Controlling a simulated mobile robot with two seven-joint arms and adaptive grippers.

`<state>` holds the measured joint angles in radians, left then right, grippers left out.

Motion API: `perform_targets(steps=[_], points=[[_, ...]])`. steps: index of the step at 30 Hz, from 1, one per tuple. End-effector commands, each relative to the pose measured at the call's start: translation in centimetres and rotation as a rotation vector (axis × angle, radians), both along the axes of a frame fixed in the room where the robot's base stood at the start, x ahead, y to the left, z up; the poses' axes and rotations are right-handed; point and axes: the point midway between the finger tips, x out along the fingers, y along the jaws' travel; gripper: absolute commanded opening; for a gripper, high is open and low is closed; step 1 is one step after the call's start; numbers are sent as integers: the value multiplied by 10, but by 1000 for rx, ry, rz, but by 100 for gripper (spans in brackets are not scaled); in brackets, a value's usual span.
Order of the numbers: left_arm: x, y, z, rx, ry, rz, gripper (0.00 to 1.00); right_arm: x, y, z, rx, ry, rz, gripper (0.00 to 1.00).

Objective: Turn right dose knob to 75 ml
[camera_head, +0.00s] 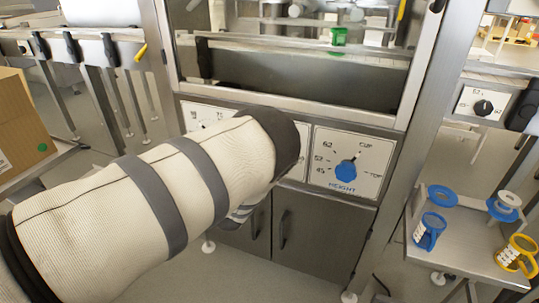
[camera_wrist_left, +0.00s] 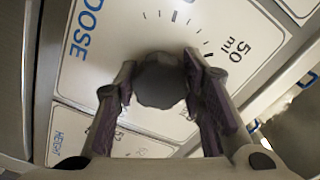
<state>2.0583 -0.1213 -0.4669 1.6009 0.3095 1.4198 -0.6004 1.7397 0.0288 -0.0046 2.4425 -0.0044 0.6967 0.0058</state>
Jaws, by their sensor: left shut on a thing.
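A dark grey round knob (camera_wrist_left: 160,86) sits on a white dial panel (camera_wrist_left: 125,30) marked DOSE in the left wrist view. The mark "50 ml" and several tick marks show to the right of and above the knob. My left gripper (camera_wrist_left: 158,68) is shut on the knob, with one dark finger on each side of it. The knob's pointer is hidden, so its setting cannot be read. In the head view my left arm covers the knob and most of the gripper. My right gripper is in neither view.
A white HEIGHT panel with a blue knob (camera_head: 346,172) is right of my arm. Another black dial knob (camera_head: 483,107) is farther right. A steel side table (camera_head: 465,243) holds blue and yellow parts. A cardboard box (camera_head: 22,125) stands at the left.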

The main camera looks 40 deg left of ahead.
Motion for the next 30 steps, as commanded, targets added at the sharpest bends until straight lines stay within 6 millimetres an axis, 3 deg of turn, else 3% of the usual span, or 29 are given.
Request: perform_targets(steps=[10,11,13,23,26,30], points=[[-1,0,-1,0,3,2,9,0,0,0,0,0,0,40],[-1,0,-1,0,3,2,43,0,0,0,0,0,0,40],[-1,0,-1,0,3,2,57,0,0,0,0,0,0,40],[-3,-1,-1,0,1,0,57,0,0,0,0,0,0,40],[-20,-5,-2,0,6,1,57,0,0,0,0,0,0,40],[-58,-13,-2,0,8,2,57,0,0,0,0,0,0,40]])
